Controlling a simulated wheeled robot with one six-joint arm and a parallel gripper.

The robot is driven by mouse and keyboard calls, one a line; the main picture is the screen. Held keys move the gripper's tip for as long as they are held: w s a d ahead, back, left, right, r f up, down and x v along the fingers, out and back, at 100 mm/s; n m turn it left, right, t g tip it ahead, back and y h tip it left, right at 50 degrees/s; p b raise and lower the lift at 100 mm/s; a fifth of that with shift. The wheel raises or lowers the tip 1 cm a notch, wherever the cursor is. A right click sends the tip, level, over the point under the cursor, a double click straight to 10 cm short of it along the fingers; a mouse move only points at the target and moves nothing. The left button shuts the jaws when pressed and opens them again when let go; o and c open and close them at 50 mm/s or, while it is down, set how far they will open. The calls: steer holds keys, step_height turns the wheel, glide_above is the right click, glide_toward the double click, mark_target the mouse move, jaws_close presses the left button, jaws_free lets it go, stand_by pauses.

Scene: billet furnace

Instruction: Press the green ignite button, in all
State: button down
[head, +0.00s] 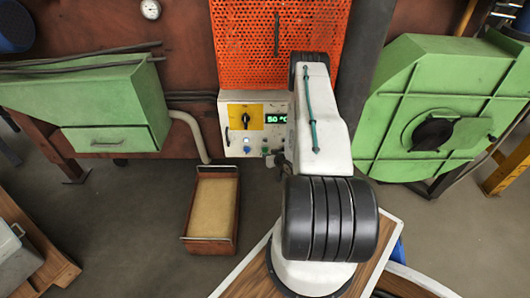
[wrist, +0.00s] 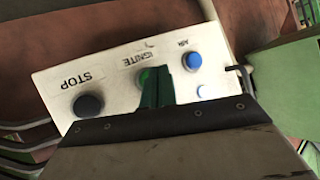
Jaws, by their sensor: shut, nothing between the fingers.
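The green ignite button (wrist: 144,77) shows in the wrist view on a white panel, below the upside-down IGNITE label. My gripper (wrist: 157,83) is shut and empty, its green fingers just in front of the button and covering its right part. I cannot tell whether the fingertips touch it. In the head view the white control box (head: 234,142) stands below the orange mesh, and my gripper (head: 272,158) is at its lower part, largely hidden by my arm.
A black STOP button (wrist: 88,104) and a blue AIR button (wrist: 192,61) flank the green one. The box has a black knob (head: 245,118) and a display (head: 276,119). A brown tray (head: 209,246) lies below.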

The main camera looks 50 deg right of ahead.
steer(key=shift+d, duration=0.1)
stand_by(0.7)
steer(key=shift+w+d, duration=0.2)
steer(key=shift+w, duration=0.1)
steer(key=shift+w+d, duration=0.25)
steer(key=shift+d, duration=0.05)
stand_by(0.7)
stand_by(0.3)
steer(key=shift+s+a, duration=0.55)
steer(key=shift+a, duration=0.05)
steer(key=shift+a, duration=0.1)
steer(key=s+a, duration=0.3)
steer(key=shift+s+a, duration=0.1)
steer(key=shift+a, duration=0.2)
stand_by(0.9)
